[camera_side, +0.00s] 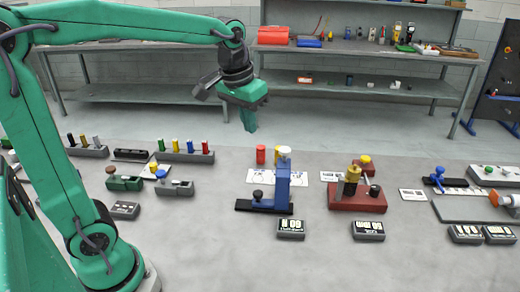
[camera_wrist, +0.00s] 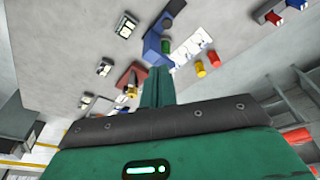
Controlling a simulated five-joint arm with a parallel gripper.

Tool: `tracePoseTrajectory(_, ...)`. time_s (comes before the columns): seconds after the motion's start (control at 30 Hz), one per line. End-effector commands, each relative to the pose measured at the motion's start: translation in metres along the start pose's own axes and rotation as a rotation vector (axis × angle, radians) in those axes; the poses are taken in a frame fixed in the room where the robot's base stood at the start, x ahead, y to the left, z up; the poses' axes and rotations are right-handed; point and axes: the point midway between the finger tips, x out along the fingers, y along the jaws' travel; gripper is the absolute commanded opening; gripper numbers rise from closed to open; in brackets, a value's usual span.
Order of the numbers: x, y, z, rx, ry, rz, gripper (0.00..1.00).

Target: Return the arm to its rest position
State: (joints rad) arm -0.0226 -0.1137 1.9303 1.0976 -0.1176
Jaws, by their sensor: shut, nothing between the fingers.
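My green arm reaches across the upper left of the side view, with my gripper (camera_side: 249,124) pointing down. The gripper hangs in free air above the work surface, and nothing is held in it. Its fingers are together. In the wrist view the closed green fingers (camera_wrist: 157,86) stick out past the dark edge of the gripper body. Below the gripper stand a red cylinder (camera_side: 261,154) and a blue stand (camera_side: 282,182) with a white knob. The gripper appears apart from both.
A red block with a yellow part (camera_side: 357,191) stands right of the blue stand. Small green and grey fixtures (camera_side: 125,183) and peg racks (camera_side: 186,156) are at left. Black labelled blocks (camera_side: 291,229) lie in front. Shelves (camera_side: 340,51) stand behind; the front surface is mostly clear.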

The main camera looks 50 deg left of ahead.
Motion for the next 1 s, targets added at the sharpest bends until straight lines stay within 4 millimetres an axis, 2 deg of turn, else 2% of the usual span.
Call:
tracePoseTrajectory(0.3, -0.017, -0.004, 0.06, 0.053, 0.104, 0.012, 0.0)
tracePoseTrajectory(0.6, -0.014, -0.009, 0.115, 0.103, 0.197, 0.02, 0.0)
tracePoseTrajectory(0.8, -0.007, -0.012, 0.141, 0.128, 0.244, 0.023, 0.0)
tracePoseTrajectory(1.0, -0.003, -0.013, 0.151, 0.139, 0.264, 0.024, 0.0)
